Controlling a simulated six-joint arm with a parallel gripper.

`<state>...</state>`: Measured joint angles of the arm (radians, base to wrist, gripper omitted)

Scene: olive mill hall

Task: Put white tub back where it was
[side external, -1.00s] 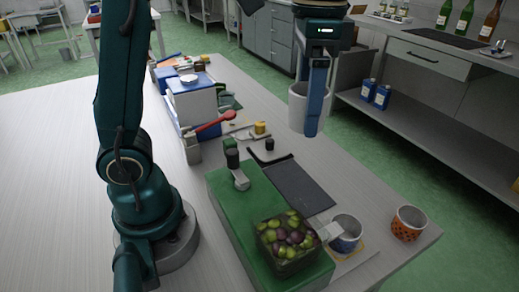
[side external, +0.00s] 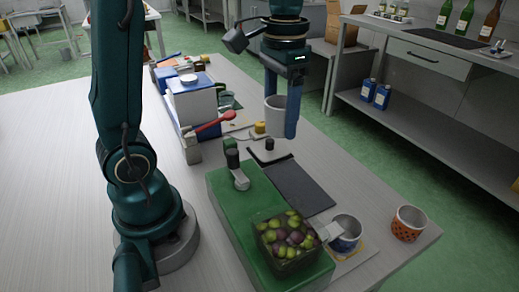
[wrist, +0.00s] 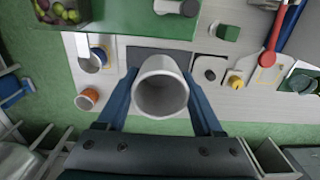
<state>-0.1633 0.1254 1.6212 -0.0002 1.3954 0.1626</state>
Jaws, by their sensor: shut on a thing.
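The white tub (side external: 275,117) is held upright, open end up, between the blue fingers of my gripper (side external: 283,112). In the wrist view the tub (wrist: 161,88) sits between both fingers of my gripper (wrist: 160,92), and its inside looks empty. In the side view the near finger hides part of the tub. The tub hangs above the table (side external: 335,187), over the area by the dark mat (side external: 300,187) and the small yellow object.
A green box (side external: 225,203) carries a crate of olives (side external: 283,240). A blue-and-white cup (side external: 346,233) and an orange-patterned cup (side external: 408,223) stand at the table's near right. A red-handled tool (side external: 215,122) and a blue-and-white box (side external: 193,100) lie farther back.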

